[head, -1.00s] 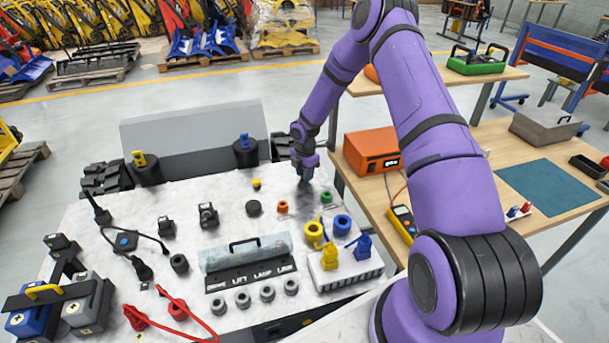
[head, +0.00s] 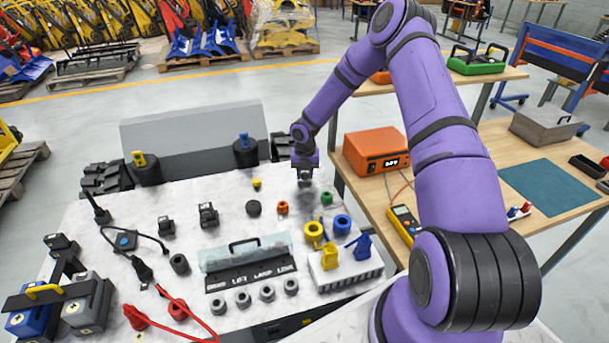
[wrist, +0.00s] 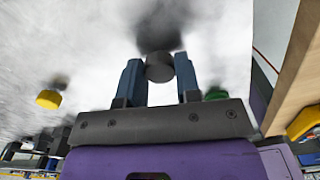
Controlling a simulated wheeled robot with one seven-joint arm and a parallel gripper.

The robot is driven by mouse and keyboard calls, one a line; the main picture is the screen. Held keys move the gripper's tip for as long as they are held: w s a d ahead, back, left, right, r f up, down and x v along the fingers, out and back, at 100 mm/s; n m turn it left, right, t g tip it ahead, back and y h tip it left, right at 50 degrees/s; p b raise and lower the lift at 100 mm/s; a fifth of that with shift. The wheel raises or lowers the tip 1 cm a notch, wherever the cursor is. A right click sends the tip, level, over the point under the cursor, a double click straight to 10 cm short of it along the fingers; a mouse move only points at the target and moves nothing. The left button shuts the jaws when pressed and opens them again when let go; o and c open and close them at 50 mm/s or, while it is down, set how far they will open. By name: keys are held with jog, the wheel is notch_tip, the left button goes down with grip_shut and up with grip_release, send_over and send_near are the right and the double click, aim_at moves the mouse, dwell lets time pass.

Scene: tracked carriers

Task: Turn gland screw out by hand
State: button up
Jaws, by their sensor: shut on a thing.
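My gripper (head: 305,180) points down at the far right part of the white marbled worktop (head: 150,210). In the wrist view my gripper's two blue-grey fingers (wrist: 159,78) stand on either side of a round grey piece (wrist: 159,66), which I take to be the gland screw. The fingers are shut on it. A dark blurred shape, perhaps a shadow or a hole, lies just beyond it on the worktop. The screw's thread and lower end are hidden, and I cannot tell whether it is still seated.
A clear-covered strip (head: 247,262) and a white block (head: 345,270) are nearer. A wooden bench with an orange box (head: 377,152) is at right.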

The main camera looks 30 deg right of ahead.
jog(key=n, duration=0.4)
jog(key=shift+f+n, duration=0.1)
jog(key=shift+n, duration=0.3)
jog(key=n, duration=0.4)
jog(key=shift+a+n, duration=0.1)
jog(key=shift+n, duration=0.3)
jog(key=o, duration=0.8)
